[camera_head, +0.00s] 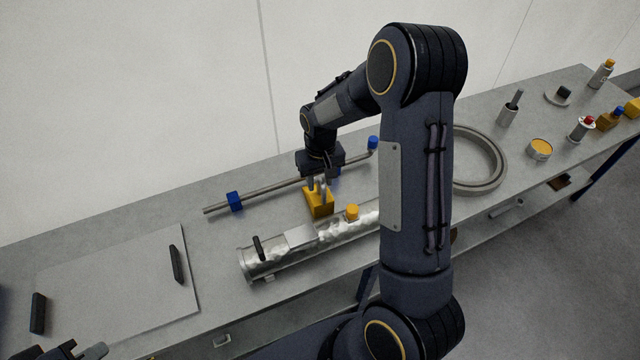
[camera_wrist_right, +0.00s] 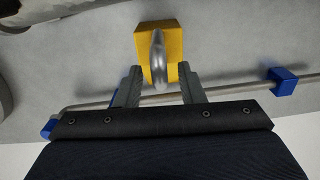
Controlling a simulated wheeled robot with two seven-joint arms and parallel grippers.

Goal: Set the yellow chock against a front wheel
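The yellow chock (camera_head: 319,204) stands on the grey bench behind a silver cylinder, and its grey metal handle points up. My right gripper (camera_head: 318,184) is above the chock, pointing down. In the right wrist view, the chock (camera_wrist_right: 171,40) lies just beyond the fingertips. The two fingers of the right gripper (camera_wrist_right: 159,69) are apart, one on each side of the handle (camera_wrist_right: 158,58), with gaps visible. Part of my left gripper (camera_head: 78,351) shows at the bottom left corner, its fingers largely cut off. I cannot make out a front wheel in either view.
A silver cylinder (camera_head: 275,257) lies in front of the chock, and a rod with blue blocks (camera_head: 235,201) lies behind it. A grey ring (camera_head: 490,185) and small containers are to the right. A flat panel with black handles (camera_head: 110,300) is at the left.

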